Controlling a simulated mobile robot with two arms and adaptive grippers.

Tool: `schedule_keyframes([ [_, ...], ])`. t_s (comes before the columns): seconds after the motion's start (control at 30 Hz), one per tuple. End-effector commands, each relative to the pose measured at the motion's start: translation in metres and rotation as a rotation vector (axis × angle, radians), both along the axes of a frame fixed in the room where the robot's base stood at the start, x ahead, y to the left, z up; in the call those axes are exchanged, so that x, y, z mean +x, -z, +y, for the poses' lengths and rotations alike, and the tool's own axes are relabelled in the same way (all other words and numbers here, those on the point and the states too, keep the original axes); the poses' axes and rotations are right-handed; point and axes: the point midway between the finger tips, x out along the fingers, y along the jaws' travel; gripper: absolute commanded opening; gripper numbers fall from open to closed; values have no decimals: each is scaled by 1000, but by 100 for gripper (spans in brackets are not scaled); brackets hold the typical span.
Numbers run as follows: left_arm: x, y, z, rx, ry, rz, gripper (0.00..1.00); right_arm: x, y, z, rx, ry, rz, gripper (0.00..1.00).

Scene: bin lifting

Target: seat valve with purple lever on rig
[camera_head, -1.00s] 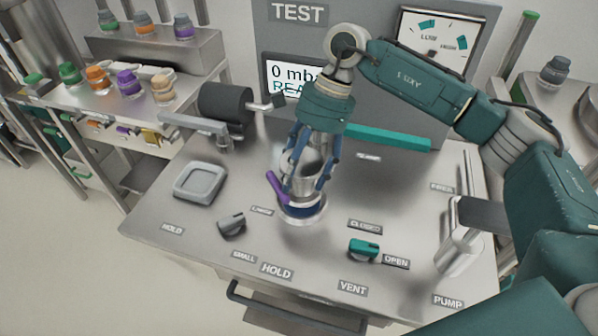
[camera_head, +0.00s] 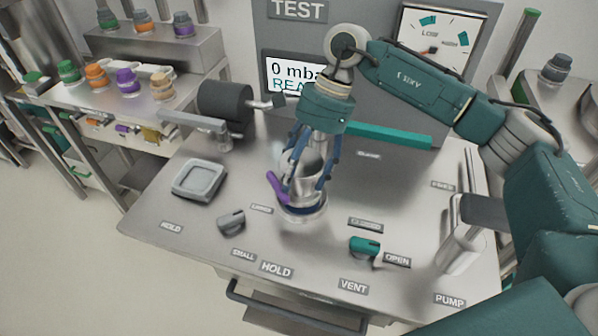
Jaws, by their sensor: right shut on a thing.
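The valve with the purple lever (camera_head: 278,188) is a metal cylinder upright at the middle of the rig table. Its base is at the round seat (camera_head: 302,212) on the rig (camera_head: 330,255); whether it is fully down in the seat I cannot tell. My right gripper (camera_head: 307,182) comes from above and is shut on the valve, its blue fingers on both sides of the metal body. The purple lever sticks out to the left of the fingers. My left gripper is not in view.
A teal bar (camera_head: 388,136) lies behind the gripper. A grey knob (camera_head: 231,222), a teal vent knob (camera_head: 365,246), a square grey dish (camera_head: 199,180) and a pump handle (camera_head: 462,235) surround the seat. Other valves (camera_head: 128,82) stand on the left shelf.

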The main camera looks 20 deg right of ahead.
Motion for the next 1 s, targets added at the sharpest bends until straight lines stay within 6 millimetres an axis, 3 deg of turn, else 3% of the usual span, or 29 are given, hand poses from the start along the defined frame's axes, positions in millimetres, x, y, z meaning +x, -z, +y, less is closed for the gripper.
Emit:
schedule_keyframes([
  [1.0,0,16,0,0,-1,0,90,1,16,1,4,0,-4,9],
])
